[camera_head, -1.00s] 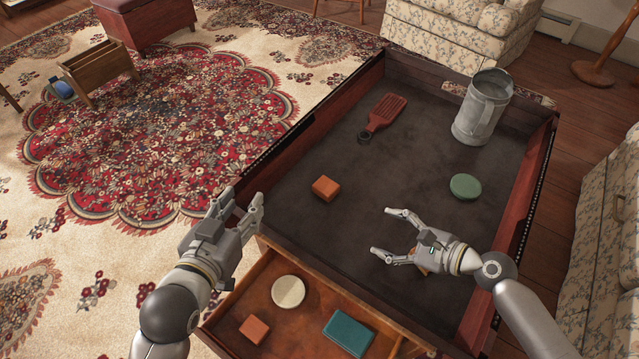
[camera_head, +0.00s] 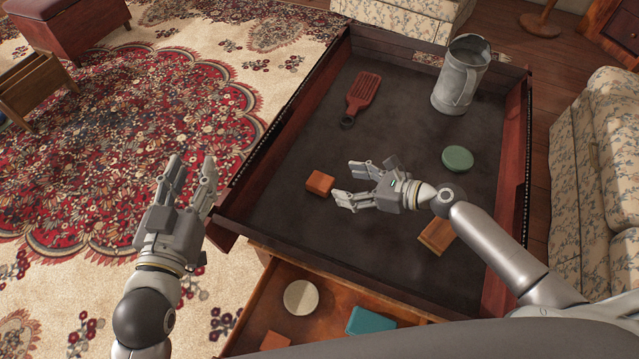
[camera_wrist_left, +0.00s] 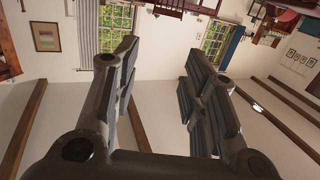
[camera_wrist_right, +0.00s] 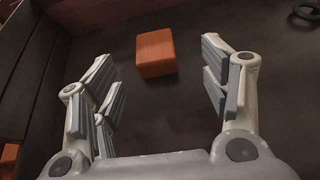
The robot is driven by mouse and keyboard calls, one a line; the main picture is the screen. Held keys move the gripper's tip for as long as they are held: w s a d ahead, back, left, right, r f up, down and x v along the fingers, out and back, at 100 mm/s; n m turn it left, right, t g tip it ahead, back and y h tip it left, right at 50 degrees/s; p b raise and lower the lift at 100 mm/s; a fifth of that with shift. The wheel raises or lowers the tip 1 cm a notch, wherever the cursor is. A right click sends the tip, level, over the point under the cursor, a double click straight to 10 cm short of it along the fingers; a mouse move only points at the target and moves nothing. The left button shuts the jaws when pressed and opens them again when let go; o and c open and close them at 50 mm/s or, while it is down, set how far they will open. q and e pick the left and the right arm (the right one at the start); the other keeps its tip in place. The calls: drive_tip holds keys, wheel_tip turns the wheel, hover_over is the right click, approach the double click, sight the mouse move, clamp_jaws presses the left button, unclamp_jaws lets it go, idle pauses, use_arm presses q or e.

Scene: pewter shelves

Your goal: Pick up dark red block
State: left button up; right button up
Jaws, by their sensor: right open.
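An orange-red block (camera_head: 320,182), the nearest match to the dark red block, lies on the dark floor of the large tray-like table (camera_head: 400,60). My right gripper (camera_head: 345,181) is open and empty, just right of the block, with its fingers pointing at it. In the right wrist view the block (camera_wrist_right: 156,53) shows whole, ahead of and between the spread fingers, not touched by them. My left gripper (camera_head: 191,165) is open and empty, left of the table over the rug.
A wooden block (camera_head: 437,235) lies below my right wrist. The open drawer (camera_head: 235,325) holds a cream disc (camera_head: 301,297), teal box (camera_head: 370,321) and reddish block (camera_head: 275,341).

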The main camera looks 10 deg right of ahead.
sight(324, 183)
drive_tip(key=shift+w+a+f, duration=0.25)
drive_tip(key=shift+a, duration=0.15)
drive_tip(key=b+x, duration=0.1)
drive_tip(key=x, duration=0.1)
drive_tip(key=b+x, duration=0.1)
drive_tip(key=x, duration=0.1)
drive_tip(key=shift+s+a, duration=0.2)
use_arm(q)
wheel_tip(324, 183, up, 9)
drive_tip(key=s+t+h, duration=0.1)
drive_tip(key=t+h, duration=0.1)
drive_tip(key=t, duration=0.3)
drive_tip(key=shift+s+d, duration=0.25)
drive_tip(key=shift+d, duration=0.2)
use_arm(e)
drive_tip(key=shift+w+a+f, duration=0.15)
drive_tip(key=shift+w+a, duration=0.05)
drive_tip(key=shift+a, duration=0.05)
drive_tip(key=c, duration=1.1)
drive_tip(key=shift+o, duration=0.2)
use_arm(q)
drive_tip(key=shift+w, duration=0.1)
